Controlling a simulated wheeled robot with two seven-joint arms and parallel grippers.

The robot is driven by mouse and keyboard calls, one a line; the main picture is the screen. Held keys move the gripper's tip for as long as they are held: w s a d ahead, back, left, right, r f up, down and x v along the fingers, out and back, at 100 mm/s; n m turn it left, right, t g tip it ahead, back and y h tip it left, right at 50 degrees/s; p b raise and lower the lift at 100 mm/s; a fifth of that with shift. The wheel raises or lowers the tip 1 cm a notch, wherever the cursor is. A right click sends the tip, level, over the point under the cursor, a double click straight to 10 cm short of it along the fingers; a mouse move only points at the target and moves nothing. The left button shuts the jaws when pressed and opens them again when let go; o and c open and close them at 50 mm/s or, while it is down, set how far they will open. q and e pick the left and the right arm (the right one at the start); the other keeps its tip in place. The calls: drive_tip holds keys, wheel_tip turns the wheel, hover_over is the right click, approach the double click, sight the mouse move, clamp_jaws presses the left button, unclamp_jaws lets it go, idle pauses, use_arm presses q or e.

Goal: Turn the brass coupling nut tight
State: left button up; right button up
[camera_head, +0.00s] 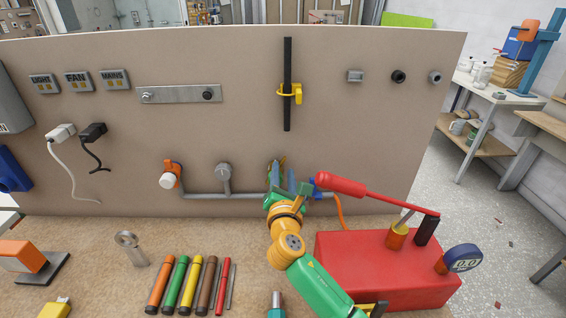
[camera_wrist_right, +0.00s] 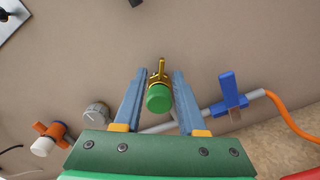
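In the right wrist view a brass fitting (camera_wrist_right: 158,77) with a green cap (camera_wrist_right: 159,98) at its near end stands out from the beige panel. I cannot tell which brass part is the coupling nut. My right gripper (camera_wrist_right: 158,76) is open, one blue finger on each side of the fitting, with narrow gaps showing. In the head view my right gripper (camera_head: 284,178) points at the panel near the pipe's right end and mostly hides the fitting.
A blue valve handle (camera_wrist_right: 229,90) on a pipe with an orange hose is right of the fitting. A grey round gauge (camera_wrist_right: 96,113) and orange valve (camera_wrist_right: 51,132) are left. A red box (camera_head: 370,285) with a red lever (camera_head: 342,186) stands close beside my right arm.

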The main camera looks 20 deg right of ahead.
sight(283, 163)
drive_tip(key=x, duration=0.3)
drive_tip(key=shift+w+d+f, duration=0.1)
drive_tip(key=shift+w+f, duration=0.15)
drive_tip(key=shift+w, duration=0.25)
drive_tip(key=shift+s+r, duration=0.1)
drive_tip(key=shift+s, duration=0.15)
drive_tip(key=shift+c, duration=0.4)
clamp_jaws()
